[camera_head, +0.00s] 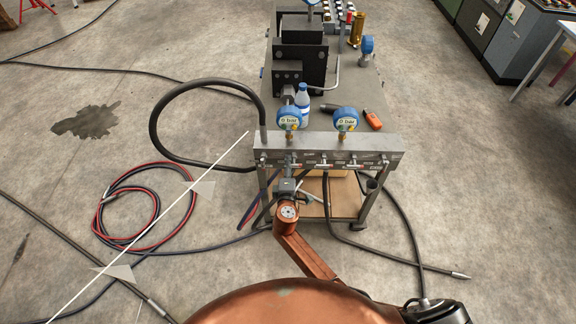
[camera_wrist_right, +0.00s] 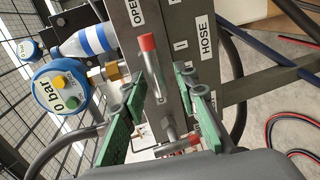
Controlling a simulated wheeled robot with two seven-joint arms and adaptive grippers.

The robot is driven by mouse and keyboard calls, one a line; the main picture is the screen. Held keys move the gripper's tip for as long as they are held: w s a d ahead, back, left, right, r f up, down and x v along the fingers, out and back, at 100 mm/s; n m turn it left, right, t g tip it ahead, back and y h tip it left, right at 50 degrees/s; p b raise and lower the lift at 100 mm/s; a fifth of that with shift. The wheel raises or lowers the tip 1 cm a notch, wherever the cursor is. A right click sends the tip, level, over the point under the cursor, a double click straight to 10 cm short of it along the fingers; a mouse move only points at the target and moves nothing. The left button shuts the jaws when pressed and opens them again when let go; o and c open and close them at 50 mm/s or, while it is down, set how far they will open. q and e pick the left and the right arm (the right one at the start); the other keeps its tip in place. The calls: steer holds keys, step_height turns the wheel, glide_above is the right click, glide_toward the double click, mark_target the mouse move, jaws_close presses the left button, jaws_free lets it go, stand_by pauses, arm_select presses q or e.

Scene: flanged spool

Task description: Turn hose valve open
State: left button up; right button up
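My right gripper (camera_head: 289,181) is at the front of the grey valve manifold (camera_head: 375,143), below the left gauge. In the right wrist view the same gripper (camera_wrist_right: 161,84) is open, its green-padded fingers apart. A metal valve lever with a red tip (camera_wrist_right: 147,43) stands in line with the gap between the fingers, with no clear contact. A "HOSE" label (camera_wrist_right: 206,38) is on the panel beside it, and an "OPEN" label (camera_wrist_right: 136,12) is near the lever's tip. In the head view my gripper partly hides this valve. My left gripper is not in view.
Two blue gauges (camera_head: 289,117) (camera_head: 347,119) stand on the manifold; the wrist view shows one reading 0 bar. A second red handle (camera_wrist_right: 180,144) is close below the fingers. A blue-white bottle (camera_head: 302,96) and orange tool (camera_head: 373,120) are behind. Hoses (camera_head: 126,238) lie on the floor.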

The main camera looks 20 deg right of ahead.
steer(key=v, duration=1.2)
steer(key=s+d+f+m+g+y, duration=0.1)
steer(key=s+f+g, duration=0.1)
steer(key=f, duration=0.9)
steer(key=s+d+f+g+y, duration=0.1)
steer(key=s+d+f+g, duration=0.1)
steer(key=f, duration=0.8)
steer(key=s+d+f+m+g+y, duration=0.1)
steer(key=s+d+f+m+g, duration=0.1)
steer(key=s+f, duration=0.65)
steer(key=s+d+f+m+g, duration=0.1)
steer(key=s+d+f+g, duration=0.3)
steer(key=f, duration=0.8)
steer(key=s+d+f+m+g, duration=0.1)
steer(key=s+d+f+m, duration=0.2)
steer(key=s, duration=1)
steer(key=s+d+f+m+g, duration=0.2)
steer(key=s+f, duration=0.6)
steer(key=s, duration=0.6)
steer(key=s+d+f+m+g+y, duration=0.1)
steer(key=s+d+f+m, duration=0.3)
steer(key=s, duration=0.9)
step_height(320, 180, down, 3)
steer(key=shift+d+r+m, duration=0.2)
steer(key=shift+d+m, duration=0.1)
steer(key=shift+d, duration=0.4)
